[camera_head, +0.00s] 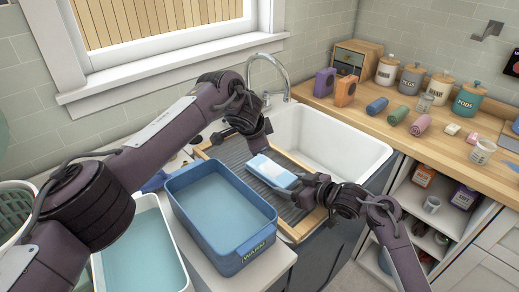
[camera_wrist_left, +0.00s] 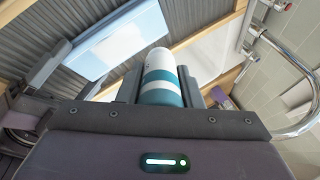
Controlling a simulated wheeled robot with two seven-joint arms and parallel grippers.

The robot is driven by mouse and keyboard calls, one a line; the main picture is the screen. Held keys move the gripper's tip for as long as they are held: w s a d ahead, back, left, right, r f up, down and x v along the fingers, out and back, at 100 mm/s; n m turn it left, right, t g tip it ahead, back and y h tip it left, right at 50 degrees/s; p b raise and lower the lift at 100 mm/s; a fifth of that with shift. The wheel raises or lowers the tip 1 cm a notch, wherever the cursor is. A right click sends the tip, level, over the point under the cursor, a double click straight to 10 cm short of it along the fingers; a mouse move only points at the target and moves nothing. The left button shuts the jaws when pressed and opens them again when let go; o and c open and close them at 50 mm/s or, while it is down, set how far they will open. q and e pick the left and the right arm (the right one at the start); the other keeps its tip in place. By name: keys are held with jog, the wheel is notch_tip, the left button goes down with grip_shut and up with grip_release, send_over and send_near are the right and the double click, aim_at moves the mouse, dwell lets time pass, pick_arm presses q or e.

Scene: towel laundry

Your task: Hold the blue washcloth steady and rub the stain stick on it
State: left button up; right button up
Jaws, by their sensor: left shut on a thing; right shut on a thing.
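The blue washcloth (camera_head: 278,176) lies as a flat folded pad over the ribbed drainboard beside the sink, with a paler area on top. My right gripper (camera_head: 304,187) is shut on its right end. My left gripper (camera_head: 262,148) is at the far left end of the cloth, pointing down. In the left wrist view it is shut on the stain stick (camera_wrist_left: 162,78), a rounded white cylinder with teal bands. The washcloth (camera_wrist_left: 122,42) shows beside the stick there; I cannot tell if they touch. The stick is mostly hidden in the head view.
A blue tub marked WARM (camera_head: 245,254) stands in front left of the drainboard (camera_head: 233,153), with a white basin (camera_head: 143,226) further left. The white sink (camera_head: 335,137) and tap (camera_head: 284,75) are behind. Rolled cloths, boxes and jars (camera_head: 466,100) line the right counter.

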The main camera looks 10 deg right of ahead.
pick_arm(q)
jog(key=shift+r, duration=0.5)
jog(key=shift+r, duration=1.5)
pick_arm(e)
jog(key=o, duration=1.1)
jog(key=shift+c, duration=0.2)
jog(key=shift+s, duration=0.1)
jog(key=v, duration=1.1)
jog(key=shift+s+d+r, duration=0.15)
jog(key=shift+s+r, duration=0.05)
jog(key=shift+s, duration=0.1)
